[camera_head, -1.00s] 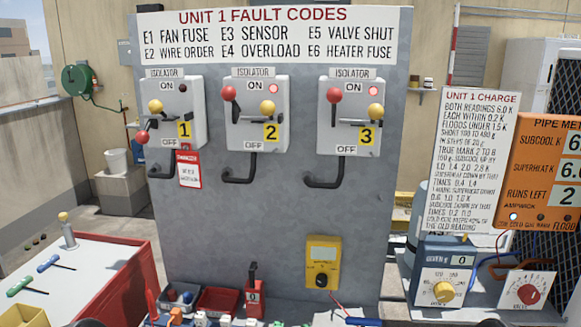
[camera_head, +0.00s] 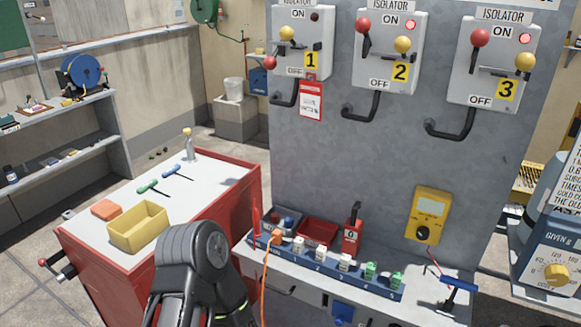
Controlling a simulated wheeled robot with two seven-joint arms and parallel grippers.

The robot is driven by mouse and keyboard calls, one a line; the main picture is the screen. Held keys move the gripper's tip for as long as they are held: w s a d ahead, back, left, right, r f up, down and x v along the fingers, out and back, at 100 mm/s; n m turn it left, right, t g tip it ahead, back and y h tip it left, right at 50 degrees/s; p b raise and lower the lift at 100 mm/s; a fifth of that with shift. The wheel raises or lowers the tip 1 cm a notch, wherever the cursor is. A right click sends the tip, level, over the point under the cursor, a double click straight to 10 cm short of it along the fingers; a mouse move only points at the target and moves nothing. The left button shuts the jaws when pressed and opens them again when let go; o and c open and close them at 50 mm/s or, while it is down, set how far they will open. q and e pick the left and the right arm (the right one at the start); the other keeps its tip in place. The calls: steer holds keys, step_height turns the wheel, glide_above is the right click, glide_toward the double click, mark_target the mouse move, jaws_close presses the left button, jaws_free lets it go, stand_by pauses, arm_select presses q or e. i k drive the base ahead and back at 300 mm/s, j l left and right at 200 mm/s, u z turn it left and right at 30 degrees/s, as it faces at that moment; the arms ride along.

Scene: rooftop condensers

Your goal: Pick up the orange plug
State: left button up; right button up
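The orange plug (camera_head: 277,236) sits at the left end of a blue strip (camera_head: 330,268) on the grey bench. An orange cable (camera_head: 265,275) hangs from it down past the bench's front edge. White and green plugs (camera_head: 370,270) stand along the same strip to its right. A dark link of one of my arms (camera_head: 195,255) rises at the bottom, left of the orange plug and apart from it in the picture. I see no fingertips of either gripper.
A red cart (camera_head: 240,215) at left holds a yellow bin (camera_head: 138,227), an orange block (camera_head: 106,209) and green and blue tools. Behind the strip are a red tray (camera_head: 318,231) and a red tool (camera_head: 352,232). A yellow meter (camera_head: 430,215) is on the grey panel.

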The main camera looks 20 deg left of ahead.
mark_target(277, 241)
steer(key=z, duration=1.85)
steer(key=u, duration=2.65)
steer(key=i+j+u, duration=0.65)
steer(key=k+l, duration=0.1)
